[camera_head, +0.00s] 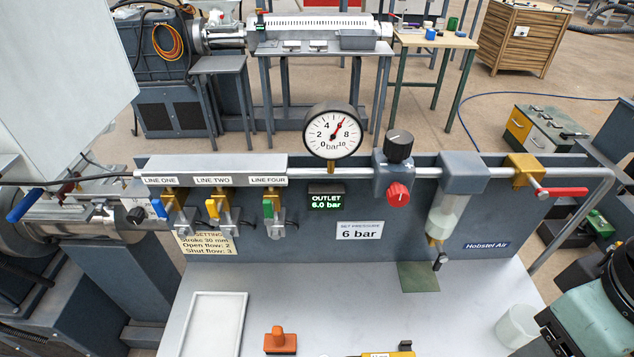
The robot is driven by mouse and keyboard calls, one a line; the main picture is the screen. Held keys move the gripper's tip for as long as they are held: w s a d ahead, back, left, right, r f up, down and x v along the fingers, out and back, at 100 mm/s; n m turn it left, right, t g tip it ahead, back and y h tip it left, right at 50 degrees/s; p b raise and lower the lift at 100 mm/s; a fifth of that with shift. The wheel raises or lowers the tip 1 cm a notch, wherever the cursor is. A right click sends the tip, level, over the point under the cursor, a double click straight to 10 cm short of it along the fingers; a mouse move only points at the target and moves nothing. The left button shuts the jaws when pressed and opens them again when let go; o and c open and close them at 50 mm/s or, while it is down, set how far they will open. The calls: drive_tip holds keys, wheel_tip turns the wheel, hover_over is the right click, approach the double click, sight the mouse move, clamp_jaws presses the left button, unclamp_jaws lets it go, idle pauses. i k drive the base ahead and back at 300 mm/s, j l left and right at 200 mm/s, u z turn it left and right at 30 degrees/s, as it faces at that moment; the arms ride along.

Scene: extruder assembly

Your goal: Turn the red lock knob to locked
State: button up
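The red lock knob (398,194) sits on the front of the grey regulator body (383,172), below a black adjusting knob (398,146). A small pale mark shows on the red knob, too small to read which setting it stands at. The round pressure gauge (333,132) to its left has a red needle near 6. The green outlet display (326,201) reads 6.0 bar, and the card (360,233) below reads "Set pressure 6 bar".
Blue, yellow and green valve levers hang under the line labels (213,180) at left. A filter bowl (446,212) and a red-handled valve (562,192) are right of the knob. The bench (300,290) holds a white tray (193,324), an orange stamp-like object (280,341) and a white cup (517,326).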

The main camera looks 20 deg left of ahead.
sight(398, 195)
drive_tip(key=u, duration=1.15)
drive_tip(key=z, duration=0.3)
